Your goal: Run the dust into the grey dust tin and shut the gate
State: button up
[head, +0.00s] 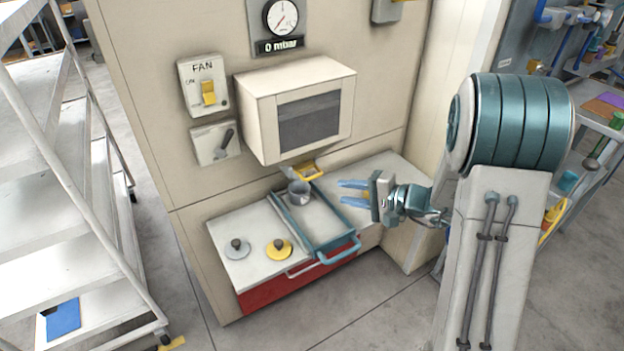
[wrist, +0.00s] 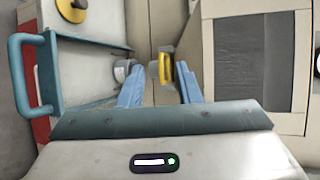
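The grey dust tin (head: 299,194) stands upright in a blue-edged tray (head: 318,222), below the white box's spout. It also shows in the wrist view (wrist: 122,72), partly behind a finger. The gate's yellow handle (head: 308,173) sticks out under the box, just above the tin; in the wrist view the handle (wrist: 165,68) appears between my fingertips, farther off. I cannot tell how far the gate is open, and the tin's contents are unclear. My gripper (head: 342,191) is open and empty, right of the tin and handle and apart from both; its blue fingers (wrist: 160,72) point toward them.
A white box with a dark window (head: 309,118) hangs above. A FAN switch (head: 207,90) and a lever (head: 226,138) are on the wall to its left. A grey lid (head: 237,249) and a yellow lid (head: 279,249) lie on the counter. The tray's blue handle (head: 342,250) juts forward.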

aim_at(312, 177)
jog(key=shift+m+t, duration=0.5)
jog(key=shift+t, duration=0.4)
jog(key=w+a+f, duration=0.1)
jog(key=w+a, duration=0.2)
jog(key=w+a+f+p, duration=0.1)
jog(key=w+a+f, duration=0.1)
jog(key=w+a, duration=0.1)
jog(key=w+a+f+p, duration=0.1)
jog(key=w+a, duration=0.2)
jog(key=w, duration=0.1)
jog(key=shift+w+a+f, duration=0.1)
jog(key=shift+a+f, duration=0.15)
jog(key=shift+a, duration=0.05)
